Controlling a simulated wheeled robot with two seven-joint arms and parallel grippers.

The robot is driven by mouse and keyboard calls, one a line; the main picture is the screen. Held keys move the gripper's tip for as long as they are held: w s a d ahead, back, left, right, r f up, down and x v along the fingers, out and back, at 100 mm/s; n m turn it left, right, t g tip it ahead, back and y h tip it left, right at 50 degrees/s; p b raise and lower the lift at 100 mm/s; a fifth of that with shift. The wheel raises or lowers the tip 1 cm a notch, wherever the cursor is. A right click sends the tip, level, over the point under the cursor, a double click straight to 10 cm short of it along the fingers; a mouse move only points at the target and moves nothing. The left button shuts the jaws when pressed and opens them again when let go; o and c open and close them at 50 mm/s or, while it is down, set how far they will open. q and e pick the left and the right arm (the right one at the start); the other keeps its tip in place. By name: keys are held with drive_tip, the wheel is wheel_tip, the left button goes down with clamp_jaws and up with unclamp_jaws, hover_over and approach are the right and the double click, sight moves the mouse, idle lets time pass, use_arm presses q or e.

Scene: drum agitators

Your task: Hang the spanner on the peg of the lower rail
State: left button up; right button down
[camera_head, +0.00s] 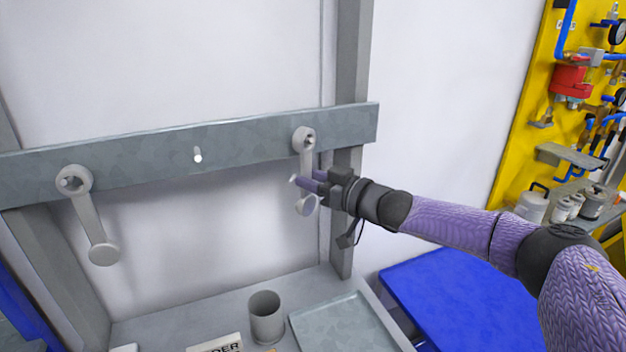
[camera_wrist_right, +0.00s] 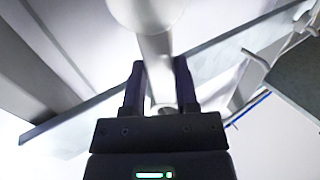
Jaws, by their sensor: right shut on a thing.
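A grey spanner (camera_head: 308,160) with a ring head and a round disc at its lower end is upright in front of the right part of the grey rail (camera_head: 245,143). My right gripper (camera_head: 308,181) is shut on its shaft, below the head. In the right wrist view the shaft (camera_wrist_right: 157,52) runs between the two fingers (camera_wrist_right: 160,88), with the pale disc at the top edge. I cannot tell whether the ring is around a peg or only before the rail. A bare white-tipped peg (camera_head: 198,157) sticks out of the rail's middle. My left gripper is not in view.
A similar grey spanner (camera_head: 90,220) hangs tilted at the rail's left. Below stand a grey cup (camera_head: 266,317), a flat tray (camera_head: 345,328) and a partly cut-off label (camera_head: 215,345). A post (camera_head: 352,75) rises behind the rail's right end. A blue surface (camera_head: 460,300) lies right.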

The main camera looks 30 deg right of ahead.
drive_tip(key=shift+c, duration=2.1)
unclamp_jaws()
drive_tip(key=shift+o, duration=0.7)
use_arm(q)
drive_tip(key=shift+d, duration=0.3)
